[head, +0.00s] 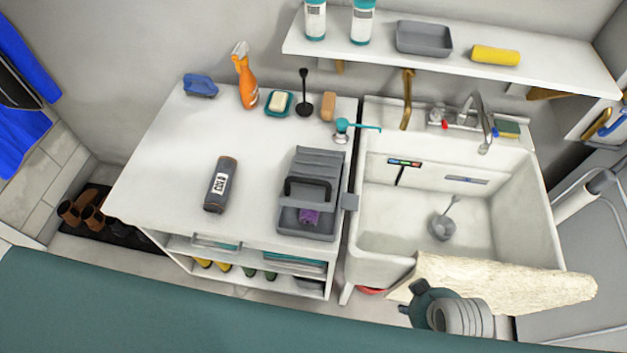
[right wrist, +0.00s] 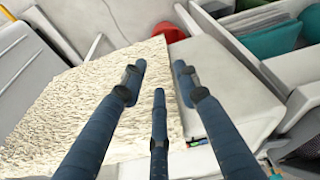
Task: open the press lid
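The press (head: 310,165) is a grey box on the white worktop, left of the sink. A ribbed grey panel forms its back part, and a black handle (head: 308,184) crosses its middle. A purple item (head: 309,216) shows in its open front part. I cannot tell which part is the lid or how far it is raised. My right gripper (right wrist: 158,82) has its three blue fingers spread and empty, over a cream textured mat (right wrist: 95,95). In the head view my right arm is at the lower right, well away from the press. My left gripper is not in view.
The white sink (head: 455,215) holds a grey round tool (head: 443,226). The mat lies along its front edge (head: 520,288). A dark bottle (head: 220,185) lies left of the press. An orange spray bottle (head: 244,75) stands behind. The worktop's left part is clear.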

